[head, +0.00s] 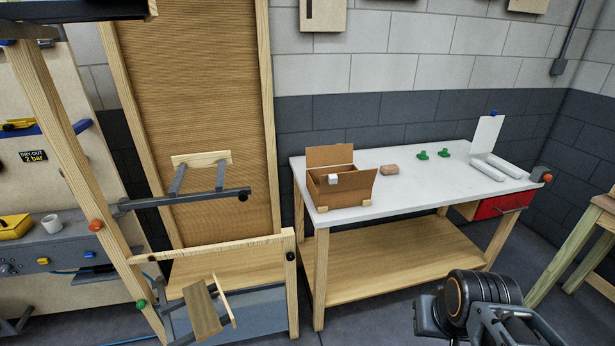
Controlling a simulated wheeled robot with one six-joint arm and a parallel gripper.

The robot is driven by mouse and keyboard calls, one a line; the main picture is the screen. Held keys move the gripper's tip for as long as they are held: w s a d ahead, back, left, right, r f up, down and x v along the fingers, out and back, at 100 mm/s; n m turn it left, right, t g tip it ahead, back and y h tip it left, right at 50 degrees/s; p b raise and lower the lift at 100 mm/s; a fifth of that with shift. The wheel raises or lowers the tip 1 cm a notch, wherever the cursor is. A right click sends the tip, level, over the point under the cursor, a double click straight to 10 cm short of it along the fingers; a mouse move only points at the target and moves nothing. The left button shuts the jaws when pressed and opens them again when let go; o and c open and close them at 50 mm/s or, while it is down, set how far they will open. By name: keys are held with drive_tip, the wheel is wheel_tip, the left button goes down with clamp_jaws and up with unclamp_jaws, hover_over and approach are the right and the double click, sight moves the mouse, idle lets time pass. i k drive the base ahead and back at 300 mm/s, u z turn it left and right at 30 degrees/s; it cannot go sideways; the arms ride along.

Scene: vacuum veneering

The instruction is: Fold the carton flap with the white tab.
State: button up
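The brown cardboard carton (345,194) stands open on the left end of the white-topped table. One flap (329,155) rises upright at its back. Part of my arm shows at the bottom right, in front of the table and well apart from the carton. My gripper's fingers do not show.
A wooden frame (215,247) stands left of the table. Floor between table and my arm looks clear.

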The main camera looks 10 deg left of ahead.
sight(359, 179)
drive_tip(key=u, duration=0.7)
drive_tip(key=i, duration=0.65)
drive_tip(key=u, duration=0.55)
